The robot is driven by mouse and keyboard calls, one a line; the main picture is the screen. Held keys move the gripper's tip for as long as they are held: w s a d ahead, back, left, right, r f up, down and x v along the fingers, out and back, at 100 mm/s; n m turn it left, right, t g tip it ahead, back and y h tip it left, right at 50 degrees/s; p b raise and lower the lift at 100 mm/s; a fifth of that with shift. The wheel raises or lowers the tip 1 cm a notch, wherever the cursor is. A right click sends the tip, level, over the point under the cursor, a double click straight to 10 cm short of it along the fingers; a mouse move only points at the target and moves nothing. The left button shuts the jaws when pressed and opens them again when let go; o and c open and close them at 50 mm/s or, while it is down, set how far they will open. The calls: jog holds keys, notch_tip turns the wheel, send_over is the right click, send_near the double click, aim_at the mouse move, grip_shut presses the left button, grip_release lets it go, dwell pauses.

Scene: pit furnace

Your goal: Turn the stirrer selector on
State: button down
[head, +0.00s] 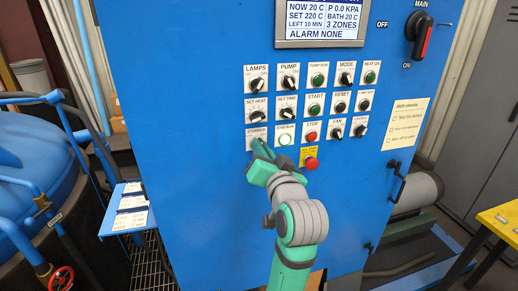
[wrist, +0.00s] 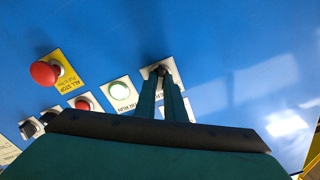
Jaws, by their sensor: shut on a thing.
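The stirrer selector (wrist: 160,70) is a small dark knob on a white label plate at the left end of the panel's lowest row of controls. In the head view its label reads STIRRER (head: 257,132), and my gripper (head: 258,146) covers most of the knob. In the wrist view the two fingers of my gripper (wrist: 164,78) reach up to the knob and are shut on it. The fingers hide much of the knob, so I cannot tell which way it points.
A lit green button (head: 285,139) is just right of the selector. A red stop button (head: 310,135) and a red mushroom all-stop button (head: 311,163) are further right. Rows of other knobs stand above. A blue side shelf (head: 130,212) sticks out at left.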

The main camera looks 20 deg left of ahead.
jog(key=c, duration=1.8)
grip_release()
jog(key=shift+a+f, duration=0.15)
jog(key=shift+c, duration=0.2)
jog(key=v, duration=1)
jog(key=shift+s+d, duration=0.3)
jog(key=shift+d, duration=0.05)
jog(key=shift+a, duration=0.1)
